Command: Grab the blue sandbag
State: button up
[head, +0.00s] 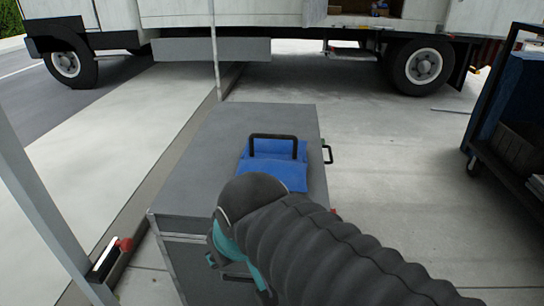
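The blue sandbag (276,174) lies on top of a grey cabinet (205,165), towards its far right part. A black loop handle stands up at the sandbag's far side. My arm, in a dark ribbed sleeve with grey and teal joints, reaches in from the lower right. It covers the near edge of the sandbag in this view; I cannot tell whether it touches it. My gripper's fingers do not show.
A white truck (175,18) stands across the back. A thin pale pole (216,55) rises behind the cabinet. A dark blue cart (515,110) is at the right edge, a grey post (35,190) at the left. Concrete floor between cabinet and cart is mostly clear.

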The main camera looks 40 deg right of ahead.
aim_at(281, 156)
jog(key=k, duration=1.1)
jog(key=u, duration=0.4)
jog(key=i, duration=0.4)
jog(key=z, duration=0.1)
